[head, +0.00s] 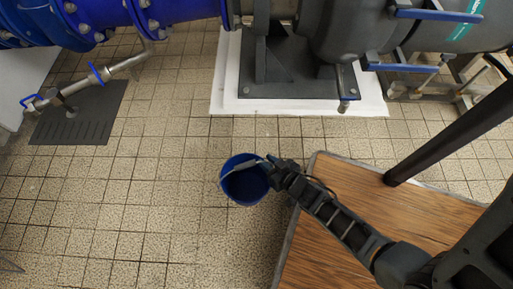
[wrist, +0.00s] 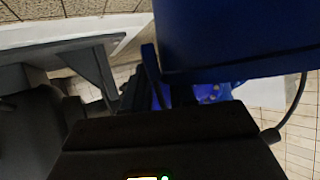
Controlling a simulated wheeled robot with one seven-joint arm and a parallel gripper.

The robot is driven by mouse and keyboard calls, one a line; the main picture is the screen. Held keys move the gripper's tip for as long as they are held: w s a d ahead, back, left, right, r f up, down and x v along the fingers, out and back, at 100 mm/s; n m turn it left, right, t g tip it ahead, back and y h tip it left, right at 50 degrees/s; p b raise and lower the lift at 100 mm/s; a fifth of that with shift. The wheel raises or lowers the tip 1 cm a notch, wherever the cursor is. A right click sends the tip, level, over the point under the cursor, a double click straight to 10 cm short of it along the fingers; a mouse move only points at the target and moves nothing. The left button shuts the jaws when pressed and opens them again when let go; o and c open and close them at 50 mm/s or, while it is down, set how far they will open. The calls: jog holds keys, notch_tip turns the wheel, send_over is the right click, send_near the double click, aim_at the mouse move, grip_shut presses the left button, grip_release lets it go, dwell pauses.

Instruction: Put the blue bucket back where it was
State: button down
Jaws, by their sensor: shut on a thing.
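The blue bucket (head: 244,184) shows near the middle of the head view, its opening facing up toward the camera and a pale handle along its rim. My gripper (head: 268,163) is at the bucket's upper right rim and is shut on it. In the wrist view the bucket (wrist: 235,35) fills the upper right as a dark blue wall close to my gripper (wrist: 155,85). The fingertips are mostly hidden in dark shadow there. I cannot tell whether the bucket touches the floor or hangs above it.
A wooden board (head: 340,235) with a metal edge lies under my arm. A grey pump on a white plinth (head: 300,105) stands behind. A dark floor grate (head: 78,112) lies at left under a pipe with a blue valve. The tiled floor (head: 150,190) left of the bucket is clear.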

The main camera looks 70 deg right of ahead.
jog(key=w+d+f+b, duration=0.4)
jog(key=f+b, duration=0.1)
jog(key=f, duration=0.2)
jog(key=shift+w+d+f, duration=0.25)
jog(key=shift+d+f, duration=0.1)
jog(key=shift+f, duration=0.15)
jog(key=c, duration=0.9)
grip_release()
